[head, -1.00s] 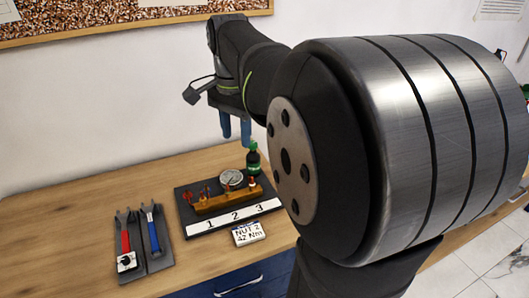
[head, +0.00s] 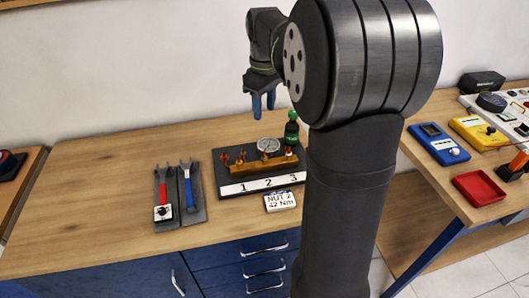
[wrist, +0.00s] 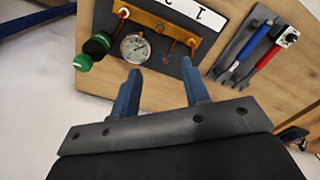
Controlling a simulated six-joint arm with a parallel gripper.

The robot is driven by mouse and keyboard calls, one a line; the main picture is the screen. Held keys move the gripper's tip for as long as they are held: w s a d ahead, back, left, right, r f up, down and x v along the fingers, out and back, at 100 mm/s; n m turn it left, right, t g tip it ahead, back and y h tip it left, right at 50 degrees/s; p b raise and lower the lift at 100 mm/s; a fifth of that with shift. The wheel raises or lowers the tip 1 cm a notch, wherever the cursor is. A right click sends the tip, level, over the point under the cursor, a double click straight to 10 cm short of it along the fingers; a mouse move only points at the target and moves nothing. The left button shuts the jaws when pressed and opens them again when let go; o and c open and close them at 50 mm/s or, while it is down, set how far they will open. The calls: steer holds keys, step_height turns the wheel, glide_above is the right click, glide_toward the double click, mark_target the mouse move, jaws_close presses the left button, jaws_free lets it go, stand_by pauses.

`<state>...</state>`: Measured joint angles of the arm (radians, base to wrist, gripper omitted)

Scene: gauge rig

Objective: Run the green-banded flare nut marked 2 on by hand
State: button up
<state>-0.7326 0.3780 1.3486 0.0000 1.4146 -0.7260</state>
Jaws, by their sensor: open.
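The brass manifold bar (head: 262,163) stands on a dark board behind a white strip (head: 262,185) marked 1, 2, 3. Small copper-coloured fittings stand along the bar. The flare nut at station 2 is too small for me to make out its green band. The bar (wrist: 172,30) also shows in the wrist view, beyond my fingertips. My gripper (head: 263,105) hangs above and behind the board, its blue fingers pointing down. In the wrist view my gripper (wrist: 160,70) is open, with nothing between its fingers.
A round gauge (head: 268,145) and a green-capped bottle (head: 291,128) stand behind the bar. A card (head: 280,201) reads "NUT 2 42 Nm". A red-handled wrench (head: 163,192) and blue-handled wrench (head: 188,188) lie left on a dark mat. The bench's left is clear.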

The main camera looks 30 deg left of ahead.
mark_target(264, 151)
step_height(264, 151, down, 17)
steer(key=shift+f, duration=0.1)
stand_by(0.3)
jaws_close()
